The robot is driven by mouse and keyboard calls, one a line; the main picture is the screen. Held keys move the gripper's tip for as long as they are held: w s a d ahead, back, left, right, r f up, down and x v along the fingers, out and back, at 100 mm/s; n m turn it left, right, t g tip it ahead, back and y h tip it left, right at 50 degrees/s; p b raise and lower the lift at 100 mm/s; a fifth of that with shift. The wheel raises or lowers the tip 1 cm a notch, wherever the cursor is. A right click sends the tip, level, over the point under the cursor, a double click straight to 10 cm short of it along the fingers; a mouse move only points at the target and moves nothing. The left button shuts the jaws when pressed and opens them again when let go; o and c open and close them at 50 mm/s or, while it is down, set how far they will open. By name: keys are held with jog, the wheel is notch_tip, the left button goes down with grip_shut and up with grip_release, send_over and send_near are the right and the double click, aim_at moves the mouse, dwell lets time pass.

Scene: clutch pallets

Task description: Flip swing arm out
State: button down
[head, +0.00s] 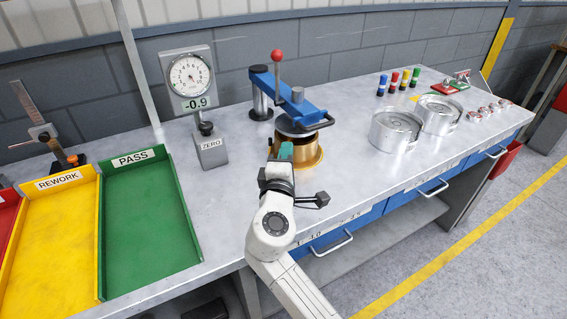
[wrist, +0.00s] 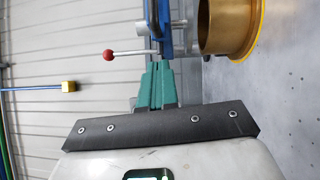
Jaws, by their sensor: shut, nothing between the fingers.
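The blue swing arm (head: 314,114) reaches from a dark post (head: 262,100) at the back over a brass cup-like fixture (head: 312,152). A lever with a red knob (head: 277,55) stands up from the arm. In the wrist view the swing arm (wrist: 165,22), the red knob (wrist: 108,55) and the brass fixture (wrist: 222,28) show beyond my fingers. My gripper (head: 286,148) has teal fingers, shut and empty, in front of the brass fixture and below the arm's free end. In the wrist view the fingertips (wrist: 158,65) appear close to the lever; contact cannot be told.
A dial gauge (head: 190,78) on a stand with a ZERO block (head: 211,150) is left of the fixture. Green PASS (head: 140,215) and yellow REWORK (head: 58,240) trays lie further left. Two silver round parts (head: 396,130) (head: 437,115) stand right. Bench between is clear.

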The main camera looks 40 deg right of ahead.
jog(key=d, duration=0.2)
jog(key=d+p, duration=0.1)
jog(key=d, duration=0.2)
jog(key=shift+w+d+r, duration=0.3)
jog(key=shift+w+d, duration=0.05)
